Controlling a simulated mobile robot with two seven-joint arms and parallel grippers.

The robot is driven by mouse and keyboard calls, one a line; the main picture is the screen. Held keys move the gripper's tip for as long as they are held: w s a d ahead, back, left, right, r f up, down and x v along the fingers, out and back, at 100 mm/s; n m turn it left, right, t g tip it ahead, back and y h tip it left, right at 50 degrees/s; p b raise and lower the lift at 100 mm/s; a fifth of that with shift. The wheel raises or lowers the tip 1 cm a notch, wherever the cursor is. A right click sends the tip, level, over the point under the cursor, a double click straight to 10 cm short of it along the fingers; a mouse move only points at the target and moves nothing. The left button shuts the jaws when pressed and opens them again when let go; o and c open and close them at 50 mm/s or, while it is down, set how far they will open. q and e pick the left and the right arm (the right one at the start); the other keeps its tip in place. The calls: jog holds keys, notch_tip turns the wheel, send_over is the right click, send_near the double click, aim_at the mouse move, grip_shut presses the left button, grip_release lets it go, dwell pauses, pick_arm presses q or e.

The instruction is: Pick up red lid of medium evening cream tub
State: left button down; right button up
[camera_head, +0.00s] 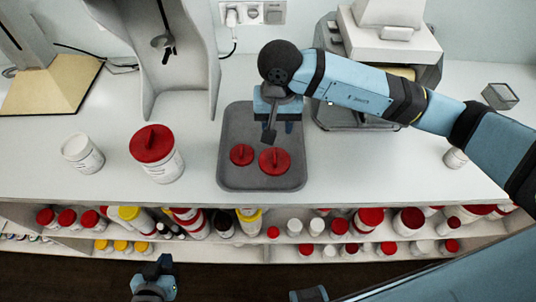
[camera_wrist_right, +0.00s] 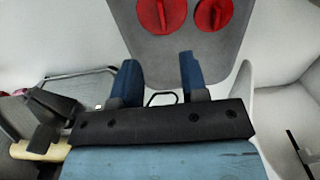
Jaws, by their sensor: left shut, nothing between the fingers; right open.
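Two red lids with raised grips lie on a dark grey tray (camera_head: 232,180): a smaller lid (camera_head: 241,154) on the left and a larger lid (camera_head: 274,161) on the right. Which one belongs to the medium evening cream tub I cannot tell. My right gripper (camera_head: 279,133) is open and empty above the tray, just behind the larger lid. In the right wrist view, its fingers (camera_wrist_right: 158,80) point toward the tray, with the larger lid (camera_wrist_right: 160,14) and smaller lid (camera_wrist_right: 212,14) ahead of them. My left gripper (camera_head: 158,268) is shut and empty, low in front of the shelves.
An open white tub (camera_head: 82,153) and a large white tub with a red lid (camera_head: 157,158) stand left of the tray. A white tub (camera_head: 455,158) stands at the right. Machines line the back. Shelves below the counter hold many containers.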

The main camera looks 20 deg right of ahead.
jog(key=p, duration=0.1)
send_over(275, 157)
jog(key=f, duration=0.8)
jog(key=shift+s, duration=0.25)
jog(key=f+p, duration=0.1)
jog(key=f, duration=0.1)
jog(key=f+p, duration=0.1)
jog(key=f, duration=0.1)
jog(key=shift+w+f, duration=0.2)
jog(key=shift+f, duration=0.5)
jog(key=shift+c, duration=0.4)
grip_shut()
